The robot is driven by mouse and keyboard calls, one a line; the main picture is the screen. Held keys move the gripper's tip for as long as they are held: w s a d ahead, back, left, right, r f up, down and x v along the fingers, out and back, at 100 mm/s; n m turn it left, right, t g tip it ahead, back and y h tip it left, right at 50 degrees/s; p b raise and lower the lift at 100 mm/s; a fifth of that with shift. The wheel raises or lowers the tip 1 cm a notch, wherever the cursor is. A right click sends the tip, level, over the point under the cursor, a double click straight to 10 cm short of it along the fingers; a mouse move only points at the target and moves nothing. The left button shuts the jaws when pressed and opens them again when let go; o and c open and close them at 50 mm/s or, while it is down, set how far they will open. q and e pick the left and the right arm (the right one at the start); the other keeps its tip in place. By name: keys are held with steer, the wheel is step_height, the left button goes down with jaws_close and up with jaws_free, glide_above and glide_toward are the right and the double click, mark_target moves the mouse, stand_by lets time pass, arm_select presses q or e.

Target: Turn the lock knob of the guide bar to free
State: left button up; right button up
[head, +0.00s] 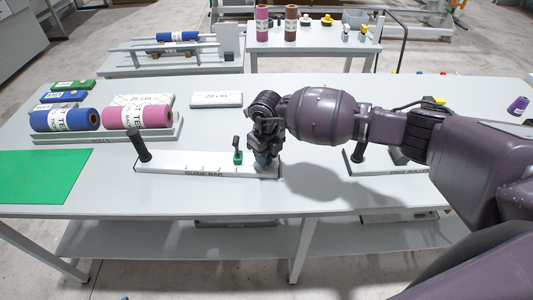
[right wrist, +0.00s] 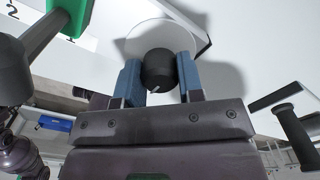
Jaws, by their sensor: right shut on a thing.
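The white guide bar (head: 165,164) lies along the front of the table, with a black upright handle (head: 141,147) at its left end and a green clamp-like piece (head: 238,155) near its right end. My right gripper (head: 264,160) points down over the bar's right end and hides the knob in the head view. In the right wrist view, the black lock knob (right wrist: 158,68) sits on a round white disc (right wrist: 140,36). The blue fingers of my right gripper (right wrist: 159,80) are shut on it, one on each side. A small light mark shows on the knob; no lock or free lettering is readable. My left gripper is out of view.
Blue (head: 65,120) and pink rolls (head: 137,117) lie in a rack at the left, behind a green mat (head: 40,176). Another white base with a black handle (head: 363,139) stands right of the bar, under my right arm. Table front between them is clear.

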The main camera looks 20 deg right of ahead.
steer(key=o, duration=0.9)
step_height(320, 180, up, 11)
steer(key=shift+f, duration=0.1)
stand_by(0.6)
